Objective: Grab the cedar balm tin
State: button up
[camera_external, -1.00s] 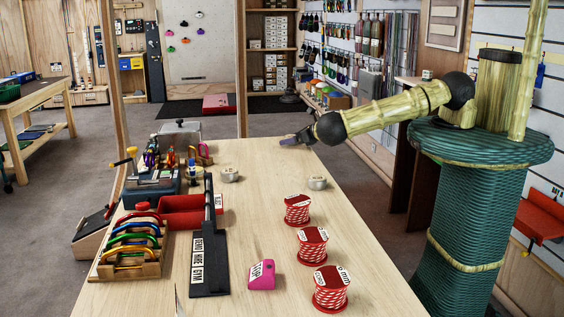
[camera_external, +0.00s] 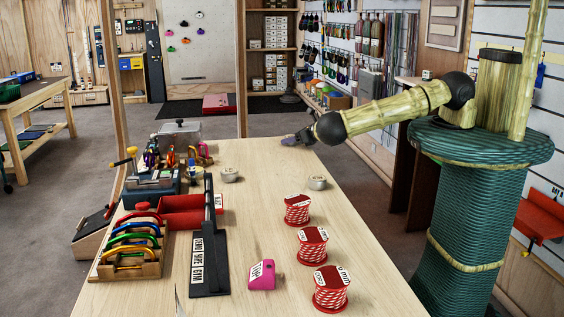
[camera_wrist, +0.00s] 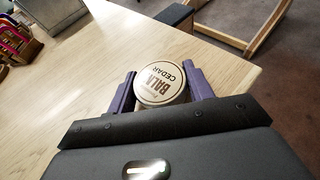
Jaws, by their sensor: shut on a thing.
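The cedar balm tin (camera_wrist: 161,82) is a small round tin with a pale lid marked BALM CEDAR in the wrist view. It sits between the two purple fingers of my gripper (camera_wrist: 161,90), which are shut on its sides. The wooden table surface shows around it, and I cannot tell whether the tin touches it. In the external view my gripper (camera_external: 296,137) is at the far right corner of the table, and the tin there is hidden or too small to tell.
Two similar round tins stand on the table (camera_external: 260,220), a left one (camera_external: 229,175) and a right one (camera_external: 317,183). Red-and-white cord spools (camera_external: 312,247) line the right side. A pink block (camera_external: 262,275), a black stand (camera_external: 209,260) and a carabiner rack (camera_external: 128,262) are nearer.

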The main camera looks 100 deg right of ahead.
notch_tip(320, 180, up, 10)
jog(key=shift+b, duration=1.1)
